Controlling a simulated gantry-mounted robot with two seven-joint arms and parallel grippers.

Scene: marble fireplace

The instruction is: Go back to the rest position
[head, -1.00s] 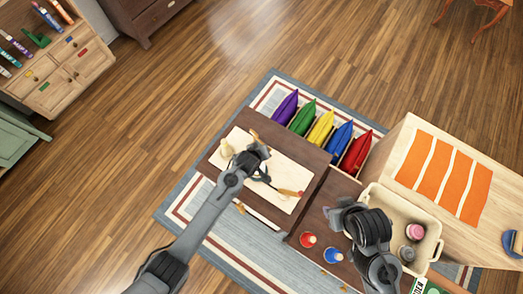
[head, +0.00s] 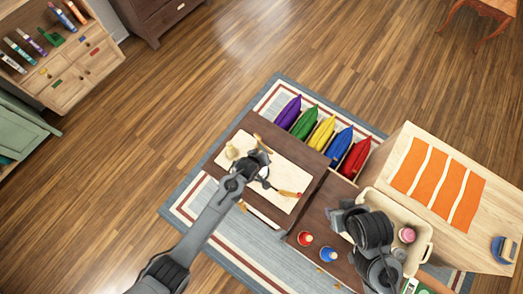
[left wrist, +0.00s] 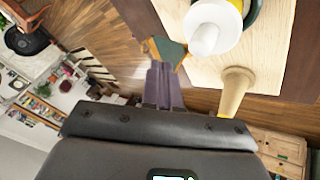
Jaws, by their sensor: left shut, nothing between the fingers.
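My left gripper (head: 265,173) is over the pale board (head: 288,160) on the dark table, in the head view. In the left wrist view its fingers (left wrist: 164,80) are together with nothing held between them. The pale board fills the upper right there, with a white cylinder (left wrist: 213,27) and a wooden handle (left wrist: 235,90) on it. My right gripper (head: 340,215) is by the left side of the cream bin, above the dark table; its fingers are too small and hidden to judge.
Purple, green, yellow, blue and red cushions (head: 322,132) stand in a row behind the table. A cream bin (head: 424,233) holds a pink-topped jar. Red (head: 305,239) and blue (head: 328,254) pots stand near the table's front. A wooden cabinet (head: 480,190) is at right. The left floor is clear.

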